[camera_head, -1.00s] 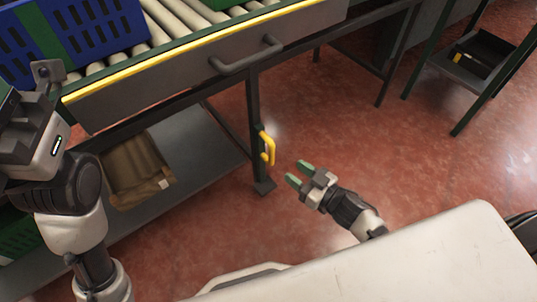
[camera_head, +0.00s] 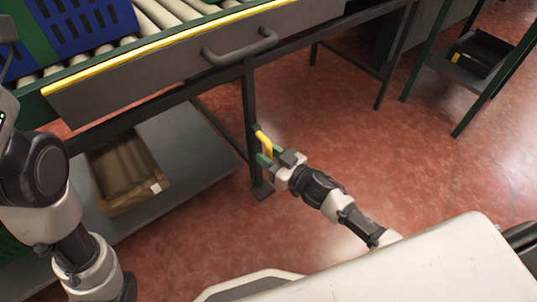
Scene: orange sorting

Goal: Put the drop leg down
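The drop leg (camera_head: 249,105) is a dark upright post under the roller conveyor, with a small foot plate (camera_head: 262,191) low down near the red floor. A yellow handle (camera_head: 263,140) is fixed to its side. My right gripper (camera_head: 269,156) is at this handle, its green fingertips around or beside the lower part of the handle. The gripper partly hides the handle, and I cannot tell whether the fingers are closed on it. My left arm is at the left edge, and its gripper is out of the picture.
A grey pull handle (camera_head: 240,47) is on the conveyor's front panel (camera_head: 150,72). A blue crate (camera_head: 85,22) sits on the rollers. The floor right of the leg is clear.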

